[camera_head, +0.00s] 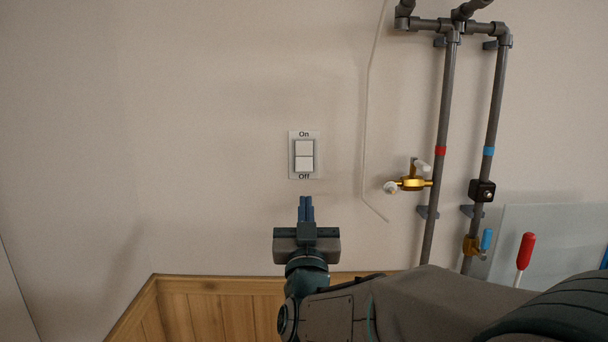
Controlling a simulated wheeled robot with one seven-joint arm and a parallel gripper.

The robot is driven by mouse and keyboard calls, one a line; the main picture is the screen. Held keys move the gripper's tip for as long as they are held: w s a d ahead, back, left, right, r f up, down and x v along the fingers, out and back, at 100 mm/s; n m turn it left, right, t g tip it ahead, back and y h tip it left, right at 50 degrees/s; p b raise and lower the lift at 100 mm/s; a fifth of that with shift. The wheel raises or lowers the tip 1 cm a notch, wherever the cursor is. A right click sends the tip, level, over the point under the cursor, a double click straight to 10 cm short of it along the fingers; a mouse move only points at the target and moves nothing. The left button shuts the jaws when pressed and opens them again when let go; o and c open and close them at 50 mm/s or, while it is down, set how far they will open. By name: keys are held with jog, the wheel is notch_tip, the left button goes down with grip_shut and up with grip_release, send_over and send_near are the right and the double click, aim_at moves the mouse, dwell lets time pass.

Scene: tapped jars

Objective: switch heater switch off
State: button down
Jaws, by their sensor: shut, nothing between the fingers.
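The heater switch (304,156) is a white two-part rocker on a wall plate, marked On at the top and Off at the bottom. It is on the wall near the middle of the head view. Which half is pressed in I cannot tell. My gripper (306,200) points up toward the wall, with its blue fingers together and nothing between them. Its tips appear just below the plate's Off label in the picture; I cannot tell their distance from the wall.
Grey pipes (440,120) with red and blue bands run down the wall at right. A brass valve (413,184) and a red-handled tool (525,250) are there too. Wood panelling (215,305) lines the bottom. The wall left of the switch is clear.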

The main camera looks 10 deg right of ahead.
jog(key=p, duration=0.4)
send_near(305, 161)
notch_tip(305, 161, up, 4)
jog(key=w, duration=0.3)
jog(key=shift+w+d+f, duration=0.25)
jog(key=shift+w+d, duration=0.05)
jog(key=shift+w, duration=0.1)
jog(key=shift+w+d+f+p, duration=0.2)
jog(key=shift+w+f+p, duration=0.1)
jog(key=shift+w, duration=0.35)
